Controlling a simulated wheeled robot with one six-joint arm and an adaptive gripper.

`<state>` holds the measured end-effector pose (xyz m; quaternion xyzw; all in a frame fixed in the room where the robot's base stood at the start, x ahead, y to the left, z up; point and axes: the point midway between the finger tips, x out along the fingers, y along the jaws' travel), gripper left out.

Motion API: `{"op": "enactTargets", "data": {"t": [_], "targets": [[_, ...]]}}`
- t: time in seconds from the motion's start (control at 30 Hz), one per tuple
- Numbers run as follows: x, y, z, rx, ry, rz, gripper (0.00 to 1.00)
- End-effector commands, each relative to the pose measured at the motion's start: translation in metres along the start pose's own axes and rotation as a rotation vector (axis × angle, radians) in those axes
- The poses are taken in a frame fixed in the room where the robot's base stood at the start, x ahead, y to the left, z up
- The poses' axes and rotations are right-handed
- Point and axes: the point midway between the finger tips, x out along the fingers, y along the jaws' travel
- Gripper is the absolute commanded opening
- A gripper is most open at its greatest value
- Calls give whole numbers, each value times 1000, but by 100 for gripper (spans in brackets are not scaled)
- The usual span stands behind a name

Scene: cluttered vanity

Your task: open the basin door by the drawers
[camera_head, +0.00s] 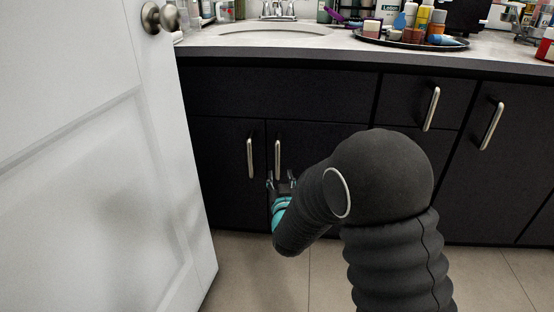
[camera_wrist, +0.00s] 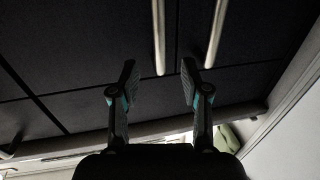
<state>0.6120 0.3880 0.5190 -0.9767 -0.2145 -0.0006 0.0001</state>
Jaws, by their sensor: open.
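The basin cabinet has two dark doors with upright metal bar handles side by side. The right door (camera_head: 310,145), nearer the drawers, has its handle (camera_head: 277,158) at its left edge and is shut. My gripper (camera_head: 281,182) is open at that handle's lower end. In the wrist view, which looks turned over, this handle (camera_wrist: 158,40) ends between the two open fingers (camera_wrist: 159,78). Contact cannot be made out. The left door's handle (camera_wrist: 216,35) lies outside the fingers. My arm hides part of the right door.
A white room door (camera_head: 90,150) stands close on the left. A drawer handle (camera_head: 431,108) and another cabinet handle (camera_head: 491,126) stick out to the right. The counter carries a sink (camera_head: 262,29) and a cluttered tray (camera_head: 410,45). Some tiled floor (camera_head: 265,265) is clear.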

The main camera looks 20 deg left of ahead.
Motion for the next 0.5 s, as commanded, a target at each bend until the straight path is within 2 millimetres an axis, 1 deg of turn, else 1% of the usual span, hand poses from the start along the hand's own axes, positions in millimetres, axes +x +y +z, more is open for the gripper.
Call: {"op": "enactTargets", "data": {"t": [0.03, 0.3, 0.5], "targets": [[11, 1, 0, 0, 0, 1, 46], [60, 1, 0, 0, 0, 1, 46], [87, 1, 0, 1, -1, 1, 46]]}}
